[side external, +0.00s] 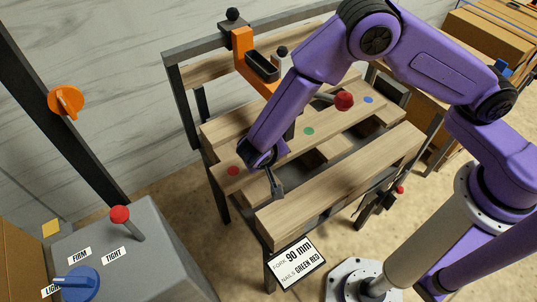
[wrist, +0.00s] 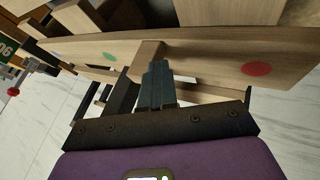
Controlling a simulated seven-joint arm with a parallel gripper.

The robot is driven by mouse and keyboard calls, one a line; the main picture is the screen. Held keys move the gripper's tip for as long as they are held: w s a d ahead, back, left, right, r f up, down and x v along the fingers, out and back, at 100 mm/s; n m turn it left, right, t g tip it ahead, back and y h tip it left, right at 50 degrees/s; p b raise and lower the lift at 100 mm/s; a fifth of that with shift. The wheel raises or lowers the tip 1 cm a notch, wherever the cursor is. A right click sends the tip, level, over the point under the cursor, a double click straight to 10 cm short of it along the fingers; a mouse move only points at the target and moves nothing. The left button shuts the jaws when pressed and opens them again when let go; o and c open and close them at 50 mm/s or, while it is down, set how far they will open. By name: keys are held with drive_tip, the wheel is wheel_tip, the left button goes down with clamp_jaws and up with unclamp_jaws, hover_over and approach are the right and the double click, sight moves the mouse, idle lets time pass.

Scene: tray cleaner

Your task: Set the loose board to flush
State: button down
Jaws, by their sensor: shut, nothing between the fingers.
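A pallet-like wooden rack stands in a dark frame. A board with coloured dots (side external: 270,152) runs across it, with red, green and blue dots along its length. It also shows in the wrist view (wrist: 205,62), with its red and green dots. Which board is loose, and whether any sits flush, I cannot tell. My gripper (side external: 278,190) is shut and empty, pointing down by the gap between the dotted board and the wide front board (side external: 345,182). In the wrist view, my closed fingers (wrist: 156,70) overlap a wooden block below the dotted board; contact is unclear.
A grey console (side external: 165,235) has a red-knobbed lever and a blue dial (side external: 76,284) with LIGHT, FIRM and TIGHT labels. An orange tool (side external: 243,50) stands at the rack's back. Cardboard boxes (side external: 490,40) stand far right.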

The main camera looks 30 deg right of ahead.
drive_tip(key=d, duration=0.5)
drive_tip(key=s+a+r, duration=0.4)
drive_tip(key=a+r, duration=0.4)
drive_tip(key=a, duration=0.1)
drive_tip(key=s+d+r+n+g+y, duration=0.2)
drive_tip(key=s+d+r+g+y, duration=0.2)
drive_tip(key=s+r+y, duration=0.65)
drive_tip(key=s+d+r+n+h, duration=0.1)
drive_tip(key=s+d+n, duration=0.3)
drive_tip(key=d, duration=0.6)
drive_tip(key=s+d+r+n+h, duration=0.1)
drive_tip(key=s+d+n+h, duration=0.2)
drive_tip(key=d+n, duration=0.4)
drive_tip(key=s+d, duration=0.1)
drive_tip(key=d, duration=0.2)
drive_tip(key=shift+s+n, duration=0.2)
drive_tip(key=shift+n, duration=0.2)
